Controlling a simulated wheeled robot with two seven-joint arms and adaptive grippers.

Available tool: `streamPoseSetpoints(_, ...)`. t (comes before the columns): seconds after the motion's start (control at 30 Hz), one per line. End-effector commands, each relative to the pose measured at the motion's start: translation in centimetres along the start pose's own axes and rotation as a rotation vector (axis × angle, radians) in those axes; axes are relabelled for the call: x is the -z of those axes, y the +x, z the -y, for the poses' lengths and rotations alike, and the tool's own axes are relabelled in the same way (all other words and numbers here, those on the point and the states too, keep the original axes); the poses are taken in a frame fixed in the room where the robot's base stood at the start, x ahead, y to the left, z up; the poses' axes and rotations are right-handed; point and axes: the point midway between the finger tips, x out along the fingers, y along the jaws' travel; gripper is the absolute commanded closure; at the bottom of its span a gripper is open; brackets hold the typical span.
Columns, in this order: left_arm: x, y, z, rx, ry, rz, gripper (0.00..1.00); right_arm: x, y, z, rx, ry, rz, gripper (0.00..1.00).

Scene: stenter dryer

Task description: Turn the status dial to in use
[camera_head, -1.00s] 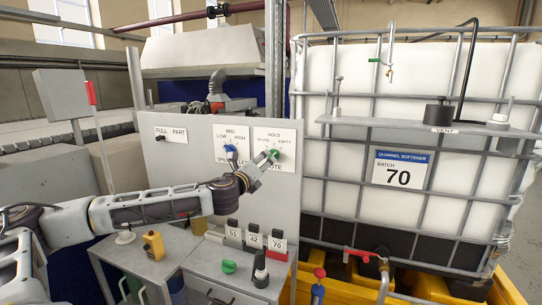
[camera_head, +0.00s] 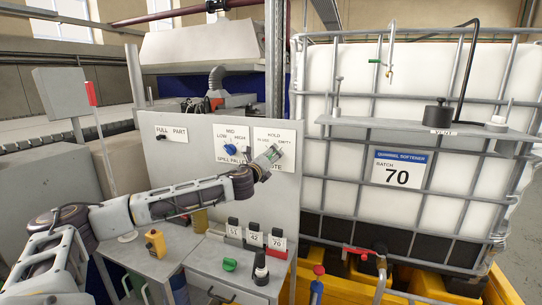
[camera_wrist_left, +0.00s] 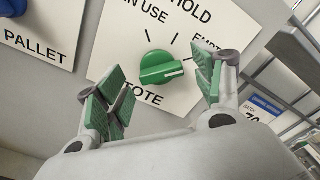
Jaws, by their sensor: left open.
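The status dial is a green knob with a white pointer mark. It shows in the left wrist view (camera_wrist_left: 160,70) on a white plate (camera_wrist_left: 112,62) lettered IN USE, HOLD and EMPTY. The mark points right, toward the EMPTY side, away from IN USE. My left gripper (camera_wrist_left: 163,88) is open, with its green-padded fingers on the left and right of the dial. I cannot tell whether either finger touches it. In the head view the left gripper (camera_head: 274,154) is in front of the plate and hides most of the dial. My right gripper is not in view.
A blue knob (camera_head: 230,150) on the spill pallet plate sits just left of the dial. A caged white tank (camera_head: 400,120) stands to the right.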

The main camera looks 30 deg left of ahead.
Motion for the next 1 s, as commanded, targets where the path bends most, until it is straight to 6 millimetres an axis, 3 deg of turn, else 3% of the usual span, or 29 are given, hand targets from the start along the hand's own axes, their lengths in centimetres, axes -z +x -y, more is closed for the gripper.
streamPoseSetpoints(0.3, -0.1, 1.8, 0.1, 0.001, 0.001, 0.001, 0.32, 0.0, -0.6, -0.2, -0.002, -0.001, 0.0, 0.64)
streamPoseSetpoints(0.7, 0.0, 2.0, 0.0, 0.001, 0.001, 0.0, 0.33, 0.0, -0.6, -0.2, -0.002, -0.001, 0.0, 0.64)
streamPoseSetpoints(1.0, 0.0, 2.0, 0.0, 0.001, 0.001, 0.0, 0.72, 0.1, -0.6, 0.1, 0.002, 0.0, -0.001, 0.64)
